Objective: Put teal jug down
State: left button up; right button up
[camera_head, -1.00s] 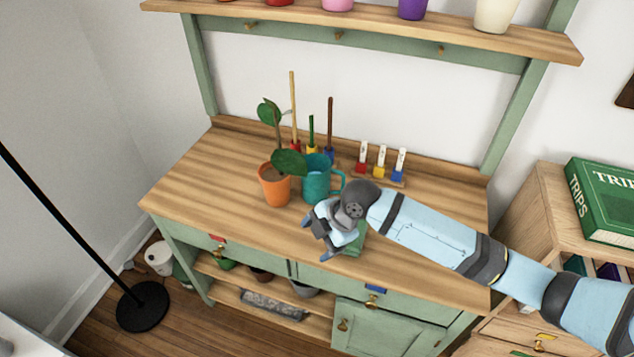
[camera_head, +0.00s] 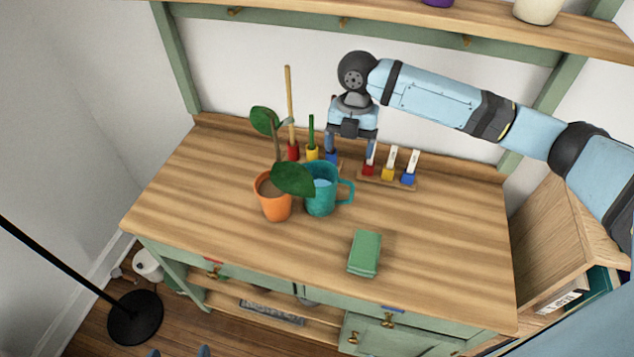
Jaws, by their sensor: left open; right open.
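The teal jug (camera_head: 321,200) stands upright on the wooden worktop (camera_head: 440,240), its handle to the right and something light blue inside. A leaf of the potted plant hangs across its left side. My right gripper (camera_head: 351,150) is open and empty. It points down above and behind the jug, apart from it, near the back of the worktop. Only the fingertips of my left gripper (camera_head: 178,352) show at the bottom edge, spread apart and well away from the jug.
An orange pot (camera_head: 272,205) with the plant stands close on the jug's left. Behind are upright sticks in coloured blocks and a rack (camera_head: 385,182) of small coloured items. A green block (camera_head: 365,253) lies front right. The worktop's left and right sides are clear.

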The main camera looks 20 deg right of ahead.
aim_at(325, 174)
jog(key=shift+s+a+f, duration=0.15)
jog(key=shift+s+f, duration=0.15)
jog(key=shift+f, duration=1.7)
jog(key=shift+s+a+f, duration=0.2)
jog(key=shift+s+f, duration=0.05)
jog(key=shift+f, duration=1.8)
jog(key=shift+s+a+f, duration=0.15)
jog(key=shift+s+f, duration=0.15)
jog(key=shift+f, duration=1.7)
jog(key=shift+r, duration=0.1)
jog(key=c, duration=1.4)
